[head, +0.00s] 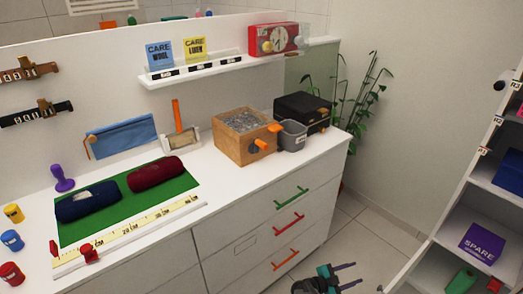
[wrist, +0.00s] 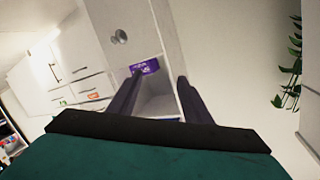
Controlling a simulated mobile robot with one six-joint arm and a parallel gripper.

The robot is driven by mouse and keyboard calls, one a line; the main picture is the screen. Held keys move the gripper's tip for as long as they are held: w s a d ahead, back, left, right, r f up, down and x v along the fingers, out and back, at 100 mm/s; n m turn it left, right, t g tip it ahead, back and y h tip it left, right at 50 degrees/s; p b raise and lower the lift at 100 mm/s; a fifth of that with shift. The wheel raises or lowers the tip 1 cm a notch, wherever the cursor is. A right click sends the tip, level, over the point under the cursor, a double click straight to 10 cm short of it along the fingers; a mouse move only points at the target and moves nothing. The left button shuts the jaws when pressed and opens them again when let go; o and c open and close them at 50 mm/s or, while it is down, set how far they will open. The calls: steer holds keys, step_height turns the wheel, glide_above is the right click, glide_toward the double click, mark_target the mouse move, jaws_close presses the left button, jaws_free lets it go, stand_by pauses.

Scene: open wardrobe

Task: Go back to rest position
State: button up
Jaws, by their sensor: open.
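My gripper (head: 340,276) shows at the bottom of the head view, low in front of the white drawer unit. Its two dark fingers are apart with nothing between them. In the wrist view my gripper (wrist: 155,92) also shows both fingers spread, pointing toward a white cabinet with a purple box. The fingers touch nothing that I can see. Most of my arm is outside the head view.
The white drawer unit (head: 240,243) has green, red and orange handles. An open wardrobe with shelves stands at right, holding a purple SPARE box (head: 482,244). A plant (head: 357,110) stands behind. Tiled floor (head: 362,240) between them is clear.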

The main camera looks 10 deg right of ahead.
steer(key=w+a+f+n+t+y, duration=0.1)
steer(key=w+a+n+t+y, duration=0.65)
steer(key=w+a, duration=0.35)
steer(key=s+a+f+n+g+y, duration=0.1)
steer(key=s+a+f+n+y, duration=0.2)
steer(key=a, duration=0.5)
steer(key=a+f+n+g+y, duration=0.1)
steer(key=a+f+n+y, duration=0.1)
steer(key=a+n+y, duration=0.45)
steer(key=s+a+f+n+g, duration=0.1)
steer(key=s+a+f+g, duration=0.15)
steer(key=s, duration=0.45)
steer(key=s+a+f+n+g, duration=0.1)
steer(key=s+a+f+g, duration=0.1)
steer(key=s+a+g, duration=0.35)
steer(key=s+d+r+g, duration=0.1)
steer(key=s+d+g, duration=0.1)
steer(key=s, duration=0.8)
steer(key=s+d+r+n+g+h, duration=0.1)
steer(key=s+d+g, duration=0.2)
steer(key=s, duration=0.6)
steer(key=shift+s+d+r+n+g, duration=0.2)
steer(key=shift+s+r+n+g, duration=0.15)
steer(key=shift+g, duration=0.4)
